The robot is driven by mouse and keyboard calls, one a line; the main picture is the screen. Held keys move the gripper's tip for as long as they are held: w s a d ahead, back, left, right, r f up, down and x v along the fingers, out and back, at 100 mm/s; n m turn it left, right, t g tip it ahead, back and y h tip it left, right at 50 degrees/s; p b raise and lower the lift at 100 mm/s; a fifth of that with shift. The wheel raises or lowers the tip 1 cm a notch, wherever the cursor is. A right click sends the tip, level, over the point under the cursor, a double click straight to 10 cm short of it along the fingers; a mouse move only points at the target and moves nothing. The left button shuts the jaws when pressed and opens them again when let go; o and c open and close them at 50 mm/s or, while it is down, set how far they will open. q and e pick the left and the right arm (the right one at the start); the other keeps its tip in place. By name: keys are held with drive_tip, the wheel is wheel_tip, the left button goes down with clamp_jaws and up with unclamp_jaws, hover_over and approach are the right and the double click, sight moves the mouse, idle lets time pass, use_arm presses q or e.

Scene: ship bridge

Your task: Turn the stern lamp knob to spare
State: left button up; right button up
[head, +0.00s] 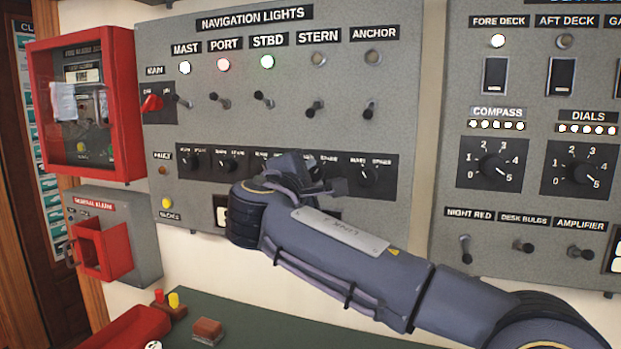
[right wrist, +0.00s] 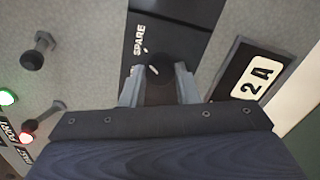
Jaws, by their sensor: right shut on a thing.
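The stern lamp knob is a small dark knob on the black main/spare strip (head: 400,178), below the STERN label (head: 318,37) in the head view. There my right gripper (head: 325,178) covers it. In the right wrist view the dark knob (right wrist: 160,68) sits between the two grey fingertips of my right gripper (right wrist: 159,84), which is shut on it. The word SPARE (right wrist: 139,40) is printed beside it. A short white mark shows at the knob, but its exact pointing is hard to tell. My left gripper is out of view.
The anchor knob (head: 366,175) is close to the right of my gripper. Toggle switches (head: 315,108) stick out above. The mast, port and stbd lamps are lit; the stern lamp (head: 318,58) looks unlit. A green desk top (head: 250,318) lies below.

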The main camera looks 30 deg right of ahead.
drive_tip(key=o, duration=1)
drive_tip(key=shift+s, duration=0.1)
drive_tip(key=b+v, duration=0.1)
drive_tip(key=v, duration=0.6)
drive_tip(key=shift+s+a, duration=0.2)
drive_tip(key=shift+a, duration=0.1)
